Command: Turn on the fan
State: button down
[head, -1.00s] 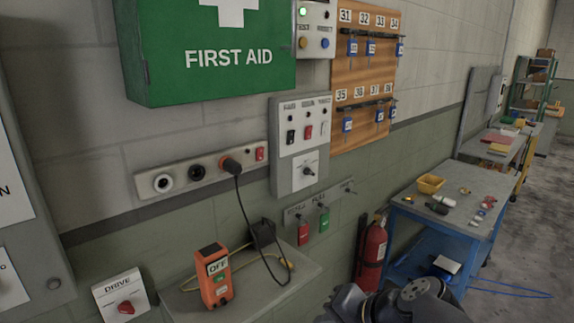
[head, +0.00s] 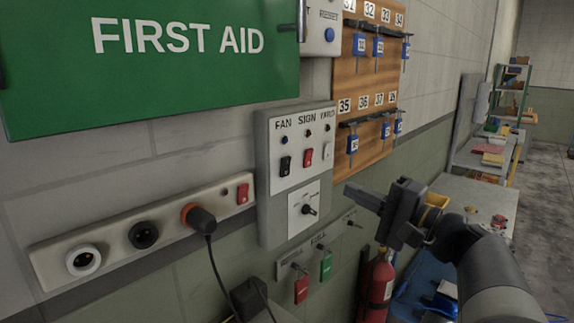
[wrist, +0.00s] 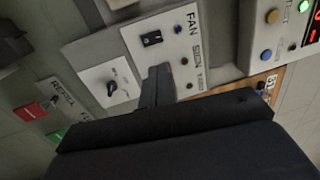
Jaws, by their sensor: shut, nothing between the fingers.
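A grey switch panel (head: 266,211) hangs on the wall, with labels FAN, SIGN and a third hard to read. The black fan switch (head: 285,164) sits under FAN at the left of the row, and it also shows in the wrist view (wrist: 151,39). A red switch (head: 308,157) is under SIGN and a pale switch is right of it. A black rotary knob (head: 309,210) is below. My gripper (head: 349,193) is shut and empty, right of the panel, apart from the fan switch in the head view. In the wrist view its fingers cover part of the switch row.
A socket strip (head: 110,242) with a plugged-in black cord is at left. A green first aid box (head: 150,95) is above. A wooden key board (head: 375,80) is right of the panel. Red and green tags (head: 301,290) hang below. A fire extinguisher (head: 381,285) stands behind my arm.

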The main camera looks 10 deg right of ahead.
jog(key=p, duration=0.5)
send_near(288, 160)
jog(key=x, duration=0.5)
jog(key=shift+w+a+r, duration=0.1)
jog(key=shift+a, duration=0.1)
jog(key=shift+x, duration=0.75)
jog(key=shift+w+a+p, duration=0.15)
jog(key=shift+p, duration=0.3)
